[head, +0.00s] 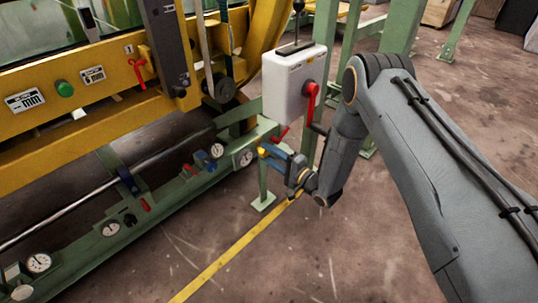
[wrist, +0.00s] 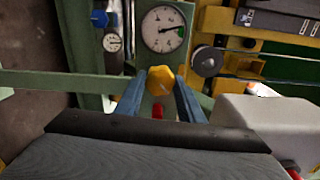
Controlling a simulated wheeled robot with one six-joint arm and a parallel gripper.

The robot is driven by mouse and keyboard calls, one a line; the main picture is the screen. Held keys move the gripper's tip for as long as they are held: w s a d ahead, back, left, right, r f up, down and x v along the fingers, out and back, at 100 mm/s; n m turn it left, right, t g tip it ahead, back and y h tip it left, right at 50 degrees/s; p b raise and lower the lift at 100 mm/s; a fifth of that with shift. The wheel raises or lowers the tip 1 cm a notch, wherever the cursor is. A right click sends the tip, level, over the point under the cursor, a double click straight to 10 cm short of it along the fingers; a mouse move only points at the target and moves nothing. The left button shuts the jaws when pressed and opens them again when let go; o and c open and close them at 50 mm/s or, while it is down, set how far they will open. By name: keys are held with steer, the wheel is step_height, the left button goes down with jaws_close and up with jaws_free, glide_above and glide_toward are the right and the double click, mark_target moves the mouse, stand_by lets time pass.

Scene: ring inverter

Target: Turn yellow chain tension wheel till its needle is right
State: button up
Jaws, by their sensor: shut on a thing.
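The yellow chain tension wheel (wrist: 161,83) is between the two blue fingers of my gripper (wrist: 160,87) in the wrist view. The fingers are shut on its sides. Just behind the wheel is a round white gauge (wrist: 160,38). Its dark needle points right and slightly up, with the tip at or beside a green patch on the dial's right side. I cannot tell exactly how the tip sits on the patch. In the head view my gripper (head: 268,153) is at the end of the green rail, and the wheel is mostly hidden by the fingers.
A white box with a red lever (head: 312,92) stands close beside my arm. A smaller gauge (wrist: 112,42) and a blue knob (wrist: 99,18) are left of the large gauge. A green rail (head: 175,195) with several gauges runs left. The floor in front is clear.

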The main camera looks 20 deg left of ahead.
steer(key=o, duration=1.1)
steer(key=shift+p+v, duration=0.8)
steer(key=shift+v, duration=3.1)
